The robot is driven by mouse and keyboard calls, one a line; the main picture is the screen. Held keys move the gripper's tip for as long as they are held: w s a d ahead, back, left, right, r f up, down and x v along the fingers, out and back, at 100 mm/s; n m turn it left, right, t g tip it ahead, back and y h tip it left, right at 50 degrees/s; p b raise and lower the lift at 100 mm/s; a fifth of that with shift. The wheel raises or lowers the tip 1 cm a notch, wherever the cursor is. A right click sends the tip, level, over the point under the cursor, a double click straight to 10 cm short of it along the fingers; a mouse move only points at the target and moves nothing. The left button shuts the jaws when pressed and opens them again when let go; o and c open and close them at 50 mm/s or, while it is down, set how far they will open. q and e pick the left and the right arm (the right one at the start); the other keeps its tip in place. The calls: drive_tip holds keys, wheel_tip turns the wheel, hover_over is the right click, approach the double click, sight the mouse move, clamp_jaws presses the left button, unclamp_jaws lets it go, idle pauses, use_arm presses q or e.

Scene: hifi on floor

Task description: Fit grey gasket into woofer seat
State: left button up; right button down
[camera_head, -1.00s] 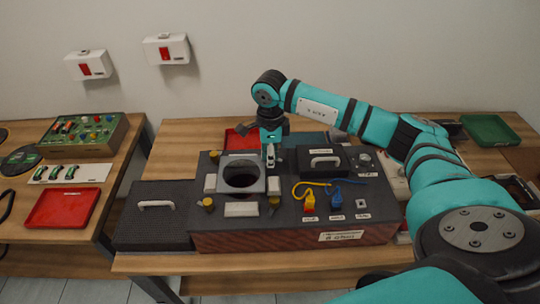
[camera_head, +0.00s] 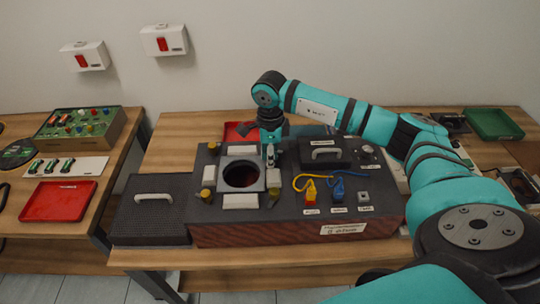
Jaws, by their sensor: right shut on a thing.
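The grey gasket (camera_head: 259,187), a square plate with a large round hole, is over the woofer seat in the dark hifi box (camera_head: 290,214). It lies between pale blocks, and the dark reddish inside of the seat shows through its hole. My right gripper (camera_head: 270,160) reaches down from above and is shut on the gasket's right far side. The gasket looks level and low; I cannot tell whether it touches the bottom of the seat. My left gripper is not in view.
Brass-coloured knobs (camera_head: 206,195) stand near the seat. Right of it are a black handled cover (camera_head: 325,153), a yellow plug (camera_head: 311,191) and a blue plug (camera_head: 338,189). A dark handled panel (camera_head: 151,212) is at the left. A red tray (camera_head: 58,201) lies on the left table.

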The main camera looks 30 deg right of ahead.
drive_tip(key=shift+f, duration=0.3)
drive_tip(key=c, duration=1.2)
unclamp_jaws()
drive_tip(key=shift+o, duration=0.2)
drive_tip(key=shift+r, duration=0.15)
wheel_tip(320, 180, up, 12)
